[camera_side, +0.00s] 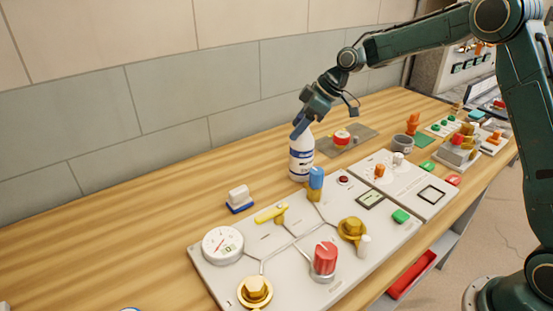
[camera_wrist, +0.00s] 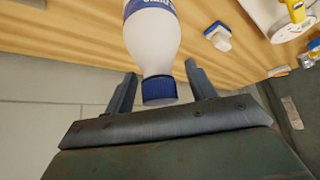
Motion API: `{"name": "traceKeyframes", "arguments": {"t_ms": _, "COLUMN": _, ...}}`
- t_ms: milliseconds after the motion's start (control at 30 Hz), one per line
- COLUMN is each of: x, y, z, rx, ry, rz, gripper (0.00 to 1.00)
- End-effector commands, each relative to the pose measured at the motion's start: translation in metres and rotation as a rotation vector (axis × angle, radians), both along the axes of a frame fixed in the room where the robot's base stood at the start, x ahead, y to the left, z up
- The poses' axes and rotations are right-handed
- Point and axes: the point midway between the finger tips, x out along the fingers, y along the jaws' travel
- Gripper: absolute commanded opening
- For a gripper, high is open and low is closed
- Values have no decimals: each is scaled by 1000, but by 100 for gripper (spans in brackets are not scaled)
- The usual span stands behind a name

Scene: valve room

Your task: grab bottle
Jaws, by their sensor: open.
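A white bottle (camera_side: 301,158) with a blue label stands upright on the wooden bench, behind the grey valve panel. In the wrist view the bottle (camera_wrist: 153,45) shows its white shoulder and blue cap (camera_wrist: 158,90). My gripper (camera_side: 300,128) is at the bottle's top, coming down at a tilt. In the wrist view my gripper (camera_wrist: 158,78) is open, with one finger on each side of the cap and a visible gap to each. The cap is hidden behind the fingers in the side view.
The valve panel (camera_side: 285,240) with knobs and a gauge lies in front of the bottle. A blue-capped valve (camera_side: 316,178) stands close before it. A white block with a blue base (camera_side: 239,198) sits to the left. A grey plate with a red button (camera_side: 341,138) lies to the right. The wall is behind.

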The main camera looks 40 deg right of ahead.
Motion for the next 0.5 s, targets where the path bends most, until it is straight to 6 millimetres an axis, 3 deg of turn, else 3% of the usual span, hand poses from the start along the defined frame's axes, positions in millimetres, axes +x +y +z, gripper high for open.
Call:
{"name": "traceKeyframes", "arguments": {"t_ms": 33, "x": 0, "y": 0, "z": 0, "rx": 0, "ry": 0, "rz": 0, "gripper": 52}}
{"name": "traceKeyframes", "arguments": {"t_ms": 300, "x": 0, "y": 0, "z": 0, "rx": 0, "ry": 1, "rz": -1, "gripper": 0}}
{"name": "traceKeyframes", "arguments": {"t_ms": 500, "x": 0, "y": 0, "z": 1, "rx": 0, "ry": -1, "rz": -1, "gripper": 0}}
